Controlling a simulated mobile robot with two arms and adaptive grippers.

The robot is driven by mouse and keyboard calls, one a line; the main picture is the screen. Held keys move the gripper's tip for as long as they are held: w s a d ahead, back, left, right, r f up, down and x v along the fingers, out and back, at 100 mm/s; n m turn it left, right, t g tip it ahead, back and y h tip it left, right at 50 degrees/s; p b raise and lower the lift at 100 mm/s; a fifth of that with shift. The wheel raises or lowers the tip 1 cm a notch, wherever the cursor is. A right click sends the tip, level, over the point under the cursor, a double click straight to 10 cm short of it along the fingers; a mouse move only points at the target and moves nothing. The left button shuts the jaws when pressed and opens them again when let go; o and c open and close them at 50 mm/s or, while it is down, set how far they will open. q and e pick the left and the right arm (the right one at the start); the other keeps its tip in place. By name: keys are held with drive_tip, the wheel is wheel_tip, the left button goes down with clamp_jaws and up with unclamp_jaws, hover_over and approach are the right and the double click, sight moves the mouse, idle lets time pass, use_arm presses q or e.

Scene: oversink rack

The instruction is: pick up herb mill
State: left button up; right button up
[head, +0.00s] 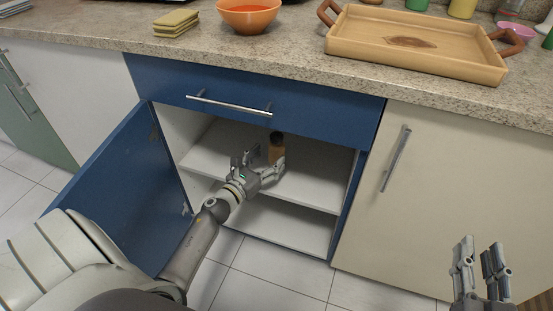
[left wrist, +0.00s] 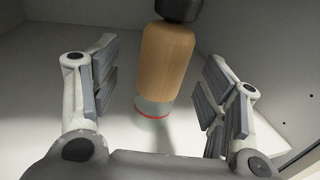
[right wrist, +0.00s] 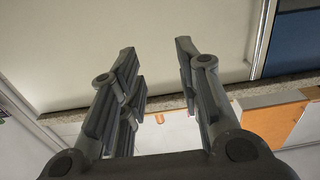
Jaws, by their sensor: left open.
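The herb mill (head: 277,147) stands upright on the upper shelf inside the open blue cabinet. It has a wooden body, a black top and a clear base with a red ring. In the left wrist view the herb mill (left wrist: 166,62) is between and beyond the open fingers, with its top cut off by the frame edge. My left gripper (head: 268,163) is inside the cabinet at the mill, with fingers spread; in the left wrist view the gripper (left wrist: 160,98) shows a gap on both sides of the mill. My right gripper (head: 479,258) is open and empty at the lower right.
The cabinet shelf (head: 212,153) is otherwise bare. The blue door (head: 125,185) stands open at the left, close to my left arm. A blue drawer front (head: 300,97) is above. The counter holds a wooden tray (head: 400,62), an orange bowl (head: 248,18) and sponges (head: 176,22).

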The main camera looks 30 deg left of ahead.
sight(272, 156)
use_arm(q)
drive_tip(key=w, duration=0.4)
drive_tip(key=shift+w+d, duration=0.2)
drive_tip(key=shift+w, duration=0.05)
drive_tip(key=shift+r, duration=0.1)
drive_tip(key=shift+c, duration=0.2)
drive_tip(key=c, duration=1.2)
